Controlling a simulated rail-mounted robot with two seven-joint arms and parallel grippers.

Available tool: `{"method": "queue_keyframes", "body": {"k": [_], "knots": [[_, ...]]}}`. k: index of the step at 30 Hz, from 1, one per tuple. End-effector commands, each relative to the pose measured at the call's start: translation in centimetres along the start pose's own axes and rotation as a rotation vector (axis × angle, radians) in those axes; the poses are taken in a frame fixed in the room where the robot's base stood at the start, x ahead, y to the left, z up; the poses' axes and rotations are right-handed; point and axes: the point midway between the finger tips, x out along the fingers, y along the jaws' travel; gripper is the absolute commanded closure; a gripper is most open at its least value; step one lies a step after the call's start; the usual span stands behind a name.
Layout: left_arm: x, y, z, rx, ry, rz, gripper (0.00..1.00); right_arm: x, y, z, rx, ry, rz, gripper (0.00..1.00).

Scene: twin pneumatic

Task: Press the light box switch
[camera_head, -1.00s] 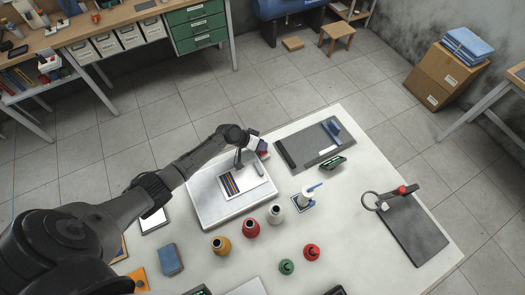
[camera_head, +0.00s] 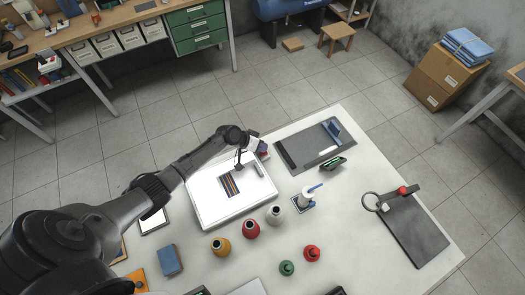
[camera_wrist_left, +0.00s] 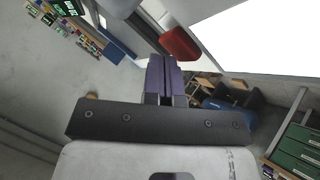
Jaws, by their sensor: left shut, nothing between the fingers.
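The light box (camera_head: 212,216) sits on the white table, its top panel glowing bright white; the lit panel also fills the upper right of the left wrist view (camera_wrist_left: 270,35). A small dark sheet with coloured stripes (camera_head: 229,185) lies on it. My left gripper (camera_head: 263,154) is at the box's far right corner. In the left wrist view its purple fingers (camera_wrist_left: 162,65) are shut together and hold nothing. A red piece, apparently the switch (camera_wrist_left: 181,44), is right beside the fingertips at the box's edge; whether they touch is unclear. My right gripper is not in view.
A dark grey mat (camera_head: 300,150) lies beyond the box.

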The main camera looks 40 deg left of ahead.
Motion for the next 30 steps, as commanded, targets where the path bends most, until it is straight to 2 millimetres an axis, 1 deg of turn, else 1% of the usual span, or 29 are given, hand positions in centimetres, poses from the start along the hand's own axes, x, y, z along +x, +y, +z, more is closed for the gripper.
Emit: {"method": "queue_keyframes", "body": {"k": [7, 11, 30], "knots": [[0.0, 0.0, 0.0, 0.000, -0.001, 0.000, 1.00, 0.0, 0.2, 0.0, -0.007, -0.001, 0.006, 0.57], [-0.3, 0.2, -0.2, 0.000, 0.000, 0.000, 1.00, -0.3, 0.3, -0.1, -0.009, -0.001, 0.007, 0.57], [-4.2, 3.0, -3.1, 0.000, 0.001, 0.001, 1.00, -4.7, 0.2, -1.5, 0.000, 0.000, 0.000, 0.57]]}}
